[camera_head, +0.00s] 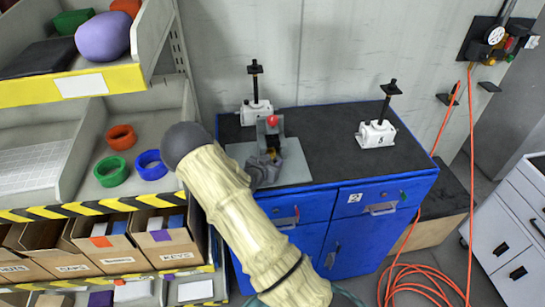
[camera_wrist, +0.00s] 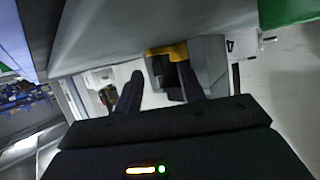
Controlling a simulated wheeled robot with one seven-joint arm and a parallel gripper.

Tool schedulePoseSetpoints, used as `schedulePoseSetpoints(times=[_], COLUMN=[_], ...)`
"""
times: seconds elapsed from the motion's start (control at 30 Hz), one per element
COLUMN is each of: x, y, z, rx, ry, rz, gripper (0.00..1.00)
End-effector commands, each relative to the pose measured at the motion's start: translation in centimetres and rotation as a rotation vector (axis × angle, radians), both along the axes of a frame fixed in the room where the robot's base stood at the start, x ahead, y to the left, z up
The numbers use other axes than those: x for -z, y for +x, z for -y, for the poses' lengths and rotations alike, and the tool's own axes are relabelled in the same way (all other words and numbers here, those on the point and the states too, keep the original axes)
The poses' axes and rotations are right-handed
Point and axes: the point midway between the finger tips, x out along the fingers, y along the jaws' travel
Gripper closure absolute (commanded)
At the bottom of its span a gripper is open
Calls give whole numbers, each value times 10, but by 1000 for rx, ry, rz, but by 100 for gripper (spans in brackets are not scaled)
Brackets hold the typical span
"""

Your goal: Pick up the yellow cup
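I cannot make out a clear yellow cup in either view. A small yellow patch (camera_head: 271,154) shows beside my gripper (camera_head: 262,172) in the head view, partly hidden by it. In the wrist view a yellow piece (camera_wrist: 167,50) shows against a grey block, beyond the right finger; I cannot tell if it is the cup.
A grey device with a red knob (camera_head: 272,120) stands behind my gripper. Two white screw jacks (camera_head: 257,112) (camera_head: 376,134) stand on the blue cabinet (camera_head: 345,210). A shelf (camera_head: 130,75) with coloured rings is at left.

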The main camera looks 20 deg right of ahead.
Motion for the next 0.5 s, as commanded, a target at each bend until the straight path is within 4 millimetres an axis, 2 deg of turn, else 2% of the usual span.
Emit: schedulePoseSetpoints(times=[0.23, 0.43, 0.5], x=[0, 0, 0], y=[0, -1, -1], z=[1, 3, 4], rx=[1, 5, 6], ry=[0, 0, 0], rz=[0, 0, 0], gripper=[60, 100, 100])
